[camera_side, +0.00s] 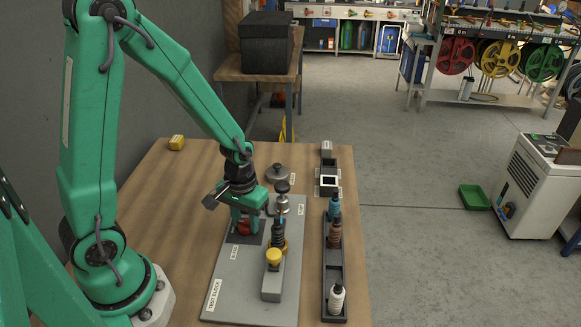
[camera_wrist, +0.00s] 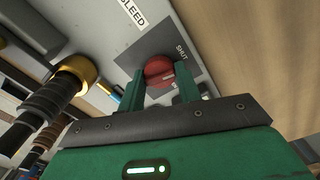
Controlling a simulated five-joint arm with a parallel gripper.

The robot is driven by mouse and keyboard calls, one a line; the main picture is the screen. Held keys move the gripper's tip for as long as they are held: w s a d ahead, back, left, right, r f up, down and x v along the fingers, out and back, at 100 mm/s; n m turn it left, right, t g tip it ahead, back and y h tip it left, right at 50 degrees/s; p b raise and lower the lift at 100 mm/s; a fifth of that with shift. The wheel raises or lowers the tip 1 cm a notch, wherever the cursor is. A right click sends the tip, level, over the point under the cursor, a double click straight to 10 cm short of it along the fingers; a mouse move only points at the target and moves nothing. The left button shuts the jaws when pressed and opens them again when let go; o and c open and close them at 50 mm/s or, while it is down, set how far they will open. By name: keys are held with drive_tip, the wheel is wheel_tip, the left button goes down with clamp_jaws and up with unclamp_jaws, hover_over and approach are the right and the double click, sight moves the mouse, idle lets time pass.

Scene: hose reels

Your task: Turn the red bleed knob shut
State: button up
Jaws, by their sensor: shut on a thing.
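The red bleed knob (camera_wrist: 159,70) sits on a dark grey plate (camera_wrist: 186,43) marked SHUT in the wrist view. A BLEED label (camera_wrist: 133,13) is beside that plate. My gripper (camera_wrist: 160,88) has its two green fingers on either side of the knob and is shut on it. In the side view, my gripper (camera_side: 245,222) points down at the test block (camera_side: 228,290), and the red knob (camera_side: 243,228) shows between the fingers. The far side of the knob is hidden.
A fitting with a yellow cap (camera_side: 273,257) and a dark ribbed column stands close right of my gripper. A grey round knob (camera_side: 278,173) is behind.

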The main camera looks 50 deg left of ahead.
sight(245, 221)
drive_tip(key=shift+n, duration=1.1)
drive_tip(key=o, duration=1)
drive_tip(key=shift+r, duration=0.15)
drive_tip(key=shift+r, duration=3.8)
drive_tip(key=shift+r, duration=0.1)
